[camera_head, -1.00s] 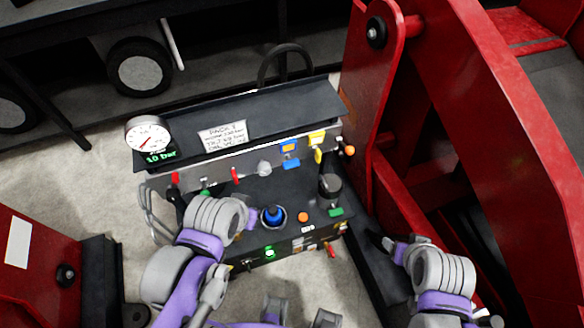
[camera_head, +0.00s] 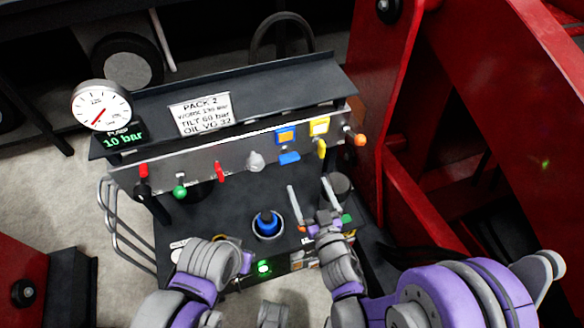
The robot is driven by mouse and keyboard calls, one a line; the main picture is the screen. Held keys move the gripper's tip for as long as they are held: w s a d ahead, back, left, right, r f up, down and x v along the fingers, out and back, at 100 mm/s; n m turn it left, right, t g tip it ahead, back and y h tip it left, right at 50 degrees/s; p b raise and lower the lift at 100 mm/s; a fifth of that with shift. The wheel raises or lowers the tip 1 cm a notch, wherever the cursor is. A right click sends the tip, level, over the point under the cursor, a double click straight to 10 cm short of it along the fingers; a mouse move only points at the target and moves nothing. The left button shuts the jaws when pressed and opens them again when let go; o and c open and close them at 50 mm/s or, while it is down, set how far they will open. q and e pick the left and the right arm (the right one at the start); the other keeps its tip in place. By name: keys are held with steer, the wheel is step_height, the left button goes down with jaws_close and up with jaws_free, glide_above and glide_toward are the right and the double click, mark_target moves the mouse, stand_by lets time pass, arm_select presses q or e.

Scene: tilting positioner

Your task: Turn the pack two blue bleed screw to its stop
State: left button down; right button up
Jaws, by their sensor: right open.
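The blue bleed screw (camera_head: 267,224) stands on the dark deck of the hydraulic pack (camera_head: 215,222), inside a pale ring. The sign (camera_head: 200,113) above it reads PACK 2. My right gripper (camera_head: 309,190) is open, its two thin fingers spread apart and pointing up the picture, just right of the blue screw. Nothing shows between the fingers. My left arm comes in at the lower left, with its wrist (camera_head: 212,262) in front of the pack's near left corner. Its fingers cannot be made out clearly.
A gauge (camera_head: 102,106) shows 10 bar on its display. Red, green, white, yellow and orange controls line the grey panel (camera_head: 200,175). A dark cylinder (camera_head: 340,186) stands behind my right fingers. Red steelwork (camera_head: 400,150) closes off the right side.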

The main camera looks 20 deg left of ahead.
mark_target(291, 161)
steer(key=shift+y, duration=0.3)
steer(key=x, duration=0.7)
steer(key=a+p+x, duration=0.1)
steer(key=x, duration=0.3)
steer(key=shift+s+a+f, duration=0.1)
steer(key=shift+s+f, duration=0.25)
steer(key=shift+s, duration=0.05)
steer(key=c, duration=1.3)
steer(key=shift+n, duration=0.3)
